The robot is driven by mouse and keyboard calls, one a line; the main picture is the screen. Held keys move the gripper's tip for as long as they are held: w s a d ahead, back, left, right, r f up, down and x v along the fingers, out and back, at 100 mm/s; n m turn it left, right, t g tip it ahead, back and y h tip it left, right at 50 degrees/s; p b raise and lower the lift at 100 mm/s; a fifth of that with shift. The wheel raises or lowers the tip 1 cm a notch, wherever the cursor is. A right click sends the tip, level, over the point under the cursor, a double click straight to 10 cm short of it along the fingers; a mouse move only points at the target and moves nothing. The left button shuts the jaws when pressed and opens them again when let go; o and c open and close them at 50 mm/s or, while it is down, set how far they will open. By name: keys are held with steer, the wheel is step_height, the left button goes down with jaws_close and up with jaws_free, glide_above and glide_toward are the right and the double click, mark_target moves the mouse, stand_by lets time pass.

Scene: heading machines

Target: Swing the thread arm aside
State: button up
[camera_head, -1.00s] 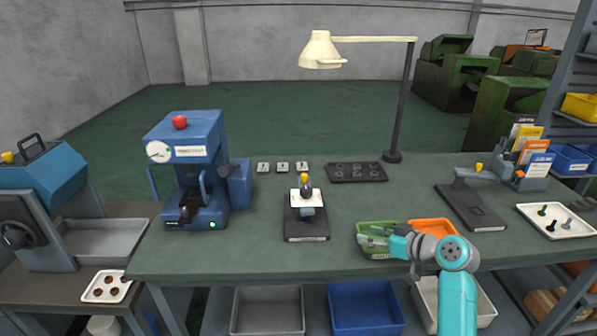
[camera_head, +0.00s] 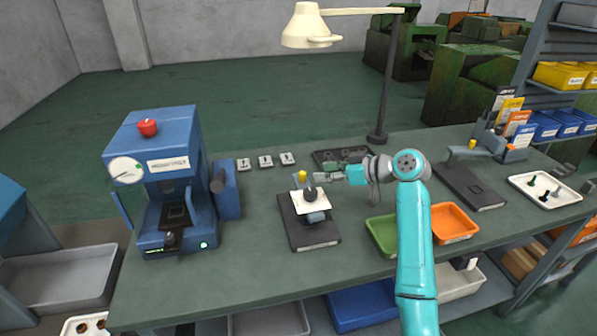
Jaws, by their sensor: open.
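A small gauge stand with a dark base plate (camera_head: 322,236) stands mid-bench. It carries a tilted white plate (camera_head: 323,204), a dark round part (camera_head: 310,194) and a yellow knob (camera_head: 302,176). A similar stand with a dark plate (camera_head: 470,186) at the right has a grey arm with a yellow knob (camera_head: 472,144). Which of them is the thread arm, I cannot tell. My gripper (camera_head: 318,176) is open, pointing left, just right of the middle stand's yellow knob. It looks empty; whether it touches the stand is too small to tell.
A blue press (camera_head: 165,160) with a red button stands left. A lamp post (camera_head: 388,80) rises behind my gripper, near a dark tray (camera_head: 328,155). Green (camera_head: 380,238) and orange (camera_head: 455,222) bins lie at the front right. A white tray (camera_head: 520,188) holds bolts.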

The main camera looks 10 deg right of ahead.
mark_target(304, 173)
steer(key=x, duration=0.8)
steer(key=shift+w+a+f, duration=0.1)
steer(key=shift+w+f, duration=0.05)
jaws_close()
